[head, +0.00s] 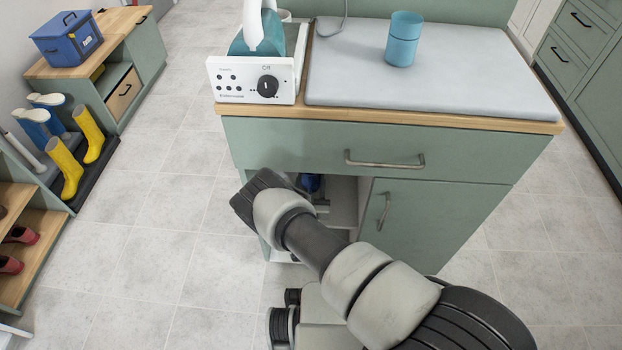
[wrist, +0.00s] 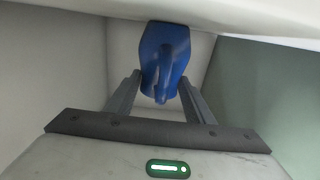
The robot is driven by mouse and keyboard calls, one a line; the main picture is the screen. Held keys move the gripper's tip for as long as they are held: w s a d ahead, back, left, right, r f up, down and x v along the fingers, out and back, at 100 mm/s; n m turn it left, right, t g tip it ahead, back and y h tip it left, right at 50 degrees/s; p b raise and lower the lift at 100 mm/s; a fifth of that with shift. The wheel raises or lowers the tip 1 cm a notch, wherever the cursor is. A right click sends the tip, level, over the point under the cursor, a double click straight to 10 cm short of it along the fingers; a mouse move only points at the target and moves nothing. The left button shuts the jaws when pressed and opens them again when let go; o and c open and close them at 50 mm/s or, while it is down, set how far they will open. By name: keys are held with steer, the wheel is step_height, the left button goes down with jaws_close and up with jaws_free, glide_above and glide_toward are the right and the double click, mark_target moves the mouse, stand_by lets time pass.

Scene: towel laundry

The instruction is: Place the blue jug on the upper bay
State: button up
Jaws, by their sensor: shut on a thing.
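The blue jug (wrist: 164,60) is between the two fingers of my gripper (wrist: 160,88) in the wrist view, with its handle toward the camera. My gripper is shut on it. Pale walls surround it at the left and behind, and a green panel is at the right. In the head view, a bit of the blue jug (head: 311,183) shows in the open bays (head: 343,190) below the drawer, left of the door. My arm hides most of the opening and the gripper there. I cannot tell whether the jug touches a shelf.
A pale edge (wrist: 230,14) crosses the top of the wrist view, close to the jug. The green cabinet door (head: 430,225) is shut beside the opening. The countertop holds a steam iron station (head: 258,78) and a teal cup (head: 403,40). Boots (head: 70,150) stand at the left.

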steer(key=shift+r, duration=0.15)
steer(key=o, duration=1.6)
steer(key=shift+s, duration=0.1)
